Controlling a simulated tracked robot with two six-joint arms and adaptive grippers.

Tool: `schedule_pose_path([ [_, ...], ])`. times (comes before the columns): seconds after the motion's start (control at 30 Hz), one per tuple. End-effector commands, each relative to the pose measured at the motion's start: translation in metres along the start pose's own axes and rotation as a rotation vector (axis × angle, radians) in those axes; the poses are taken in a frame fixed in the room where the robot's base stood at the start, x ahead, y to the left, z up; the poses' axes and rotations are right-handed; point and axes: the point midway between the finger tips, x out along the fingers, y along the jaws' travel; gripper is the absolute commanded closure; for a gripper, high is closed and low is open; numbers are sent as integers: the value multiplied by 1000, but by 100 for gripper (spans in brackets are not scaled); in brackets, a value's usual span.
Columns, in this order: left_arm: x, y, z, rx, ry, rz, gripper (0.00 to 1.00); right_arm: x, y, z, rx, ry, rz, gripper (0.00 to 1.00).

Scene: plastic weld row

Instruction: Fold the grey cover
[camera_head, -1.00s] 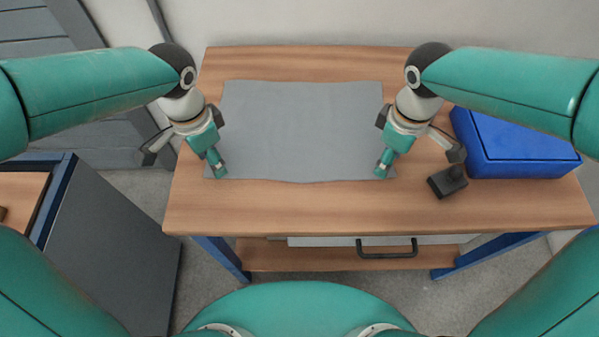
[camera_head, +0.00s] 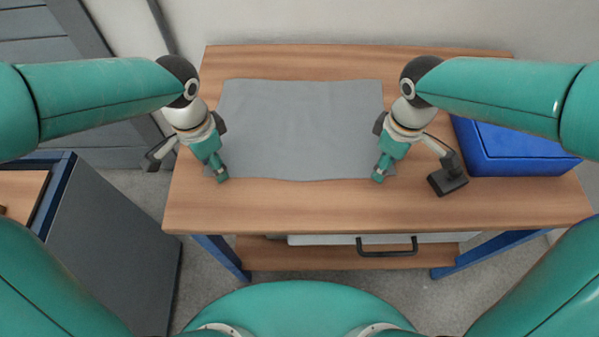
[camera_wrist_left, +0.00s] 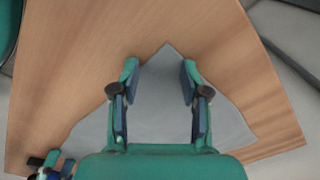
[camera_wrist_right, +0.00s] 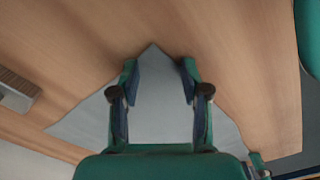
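The grey cover (camera_head: 300,130) lies flat and spread out on the wooden table. My left gripper (camera_head: 221,178) is at its near left corner, and my right gripper (camera_head: 378,178) is at its near right corner. In the left wrist view the fingers of my left gripper (camera_wrist_left: 157,80) stand apart, with a corner of the cover (camera_wrist_left: 160,110) between and below them. In the right wrist view the fingers of my right gripper (camera_wrist_right: 156,80) also stand apart over the other corner of the cover (camera_wrist_right: 155,105). Neither gripper pinches the cloth.
A blue box (camera_head: 520,150) stands at the table's right side, with a small dark block (camera_head: 447,181) to its left. A drawer with a dark handle (camera_head: 387,248) is below. The wooden table (camera_head: 300,208) is bare in front of the cover.

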Motion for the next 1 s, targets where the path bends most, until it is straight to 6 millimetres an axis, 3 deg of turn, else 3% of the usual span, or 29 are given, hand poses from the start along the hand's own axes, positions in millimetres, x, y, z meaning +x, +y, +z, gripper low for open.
schedule_pose_path([
  [0.5,3,1,1,1,-4,2,100,3,-1,1,0,-5,-4,100],
  [1.0,4,1,1,2,-7,3,100,4,-1,2,0,-8,-6,100],
])
